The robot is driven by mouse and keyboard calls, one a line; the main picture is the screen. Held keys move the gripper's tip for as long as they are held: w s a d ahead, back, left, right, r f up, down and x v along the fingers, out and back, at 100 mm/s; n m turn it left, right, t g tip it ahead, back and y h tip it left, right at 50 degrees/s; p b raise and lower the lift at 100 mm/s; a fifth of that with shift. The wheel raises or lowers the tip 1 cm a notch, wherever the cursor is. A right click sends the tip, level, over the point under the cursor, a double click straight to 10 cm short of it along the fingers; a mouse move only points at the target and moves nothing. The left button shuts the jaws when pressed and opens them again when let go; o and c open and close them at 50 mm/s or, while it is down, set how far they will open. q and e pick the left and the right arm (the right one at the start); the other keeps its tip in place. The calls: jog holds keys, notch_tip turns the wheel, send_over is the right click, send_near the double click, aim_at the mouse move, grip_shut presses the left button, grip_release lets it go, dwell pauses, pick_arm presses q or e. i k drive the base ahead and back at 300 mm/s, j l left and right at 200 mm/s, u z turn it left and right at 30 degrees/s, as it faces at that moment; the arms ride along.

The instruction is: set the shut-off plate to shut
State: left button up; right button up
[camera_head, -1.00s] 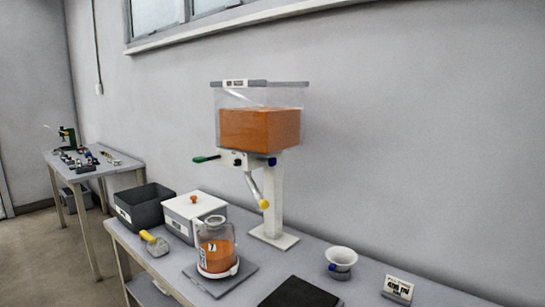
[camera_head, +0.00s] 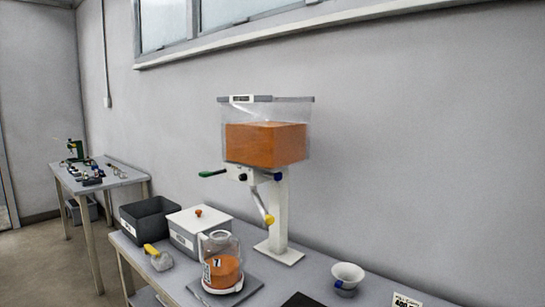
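A clear hopper (camera_head: 265,140) with orange contents stands on a white post (camera_head: 279,215) on the table. Under it is a valve block with a green-tipped handle (camera_head: 212,173) pointing left and a blue knob (camera_head: 277,176) on the right. I cannot tell for sure which part is the shut-off plate. A slanted tube with a yellow tip (camera_head: 269,219) hangs below the block. A clear canister (camera_head: 222,265) with orange contents stands in front on a grey pad. Neither gripper is in view.
A dark open bin (camera_head: 149,222), a white lidded box (camera_head: 196,228) and a yellow-handled scoop (camera_head: 157,256) stand left of the canister. A white funnel cup (camera_head: 347,276) and a label card (camera_head: 405,300) are at right. A second table (camera_head: 122,177) stands far left.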

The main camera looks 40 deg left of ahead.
aim_at(277, 176)
jog(key=i+j+u, duration=0.15)
jog(key=j+u, duration=0.35)
jog(key=i+j+u, duration=0.25)
jog(key=u, duration=0.2)
jog(key=i+j+u, duration=0.3)
jog(key=u, duration=0.2)
jog(key=j, duration=0.15)
